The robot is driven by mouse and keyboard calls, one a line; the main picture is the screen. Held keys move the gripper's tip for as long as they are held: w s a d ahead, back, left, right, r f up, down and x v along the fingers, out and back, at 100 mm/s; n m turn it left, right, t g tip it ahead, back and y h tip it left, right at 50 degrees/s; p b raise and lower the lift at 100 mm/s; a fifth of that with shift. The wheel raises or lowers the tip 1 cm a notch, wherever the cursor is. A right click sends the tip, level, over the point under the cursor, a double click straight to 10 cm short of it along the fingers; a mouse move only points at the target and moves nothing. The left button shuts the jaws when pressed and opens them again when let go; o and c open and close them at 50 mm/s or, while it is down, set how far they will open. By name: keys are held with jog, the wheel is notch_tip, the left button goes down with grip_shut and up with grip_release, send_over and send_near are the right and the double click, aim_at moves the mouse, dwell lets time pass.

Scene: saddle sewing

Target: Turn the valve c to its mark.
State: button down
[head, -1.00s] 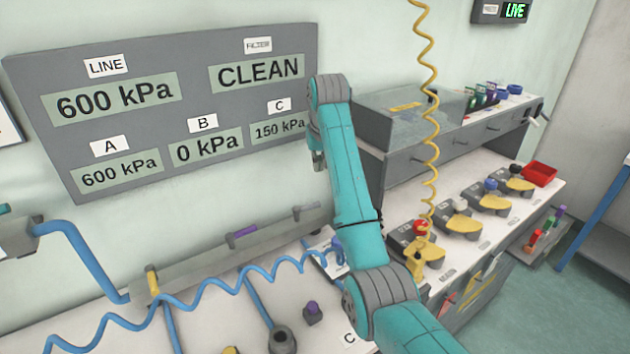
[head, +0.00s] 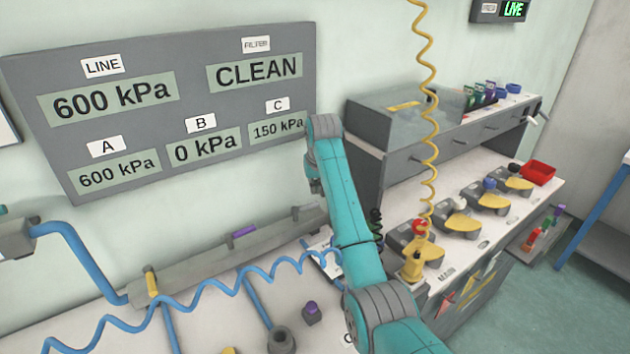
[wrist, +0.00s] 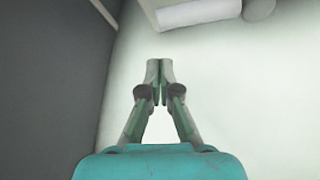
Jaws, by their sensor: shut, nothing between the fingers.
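The grey valve manifold (head: 195,268) runs along the bench below the wall panel. It carries a yellow handle (head: 151,283) at the left and a purple handle (head: 243,231) further right. A small grey piece (head: 296,213) sits near its right end; I cannot tell whether it is valve c, and no mark is readable. The panel's C readout (head: 278,128) shows 150 kPa. My gripper (head: 316,186) is above the manifold's right end, partly hidden by my arm. In the wrist view my gripper (wrist: 159,66) is shut and empty, in front of a pale surface.
A coiled blue hose (head: 210,287) crosses the bench front. A coiled yellow hose (head: 429,130) hangs right of my arm. The shelf unit (head: 408,160) and a counter with several yellow-topped stations stand to the right. The wall panel (head: 60,150) is behind.

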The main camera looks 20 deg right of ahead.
jog(key=shift+s+f, duration=0.15)
jog(key=shift+s, duration=0.55)
jog(key=shift+s+f, duration=0.15)
jog(key=shift+s, duration=0.5)
jog(key=shift+a, duration=0.2)
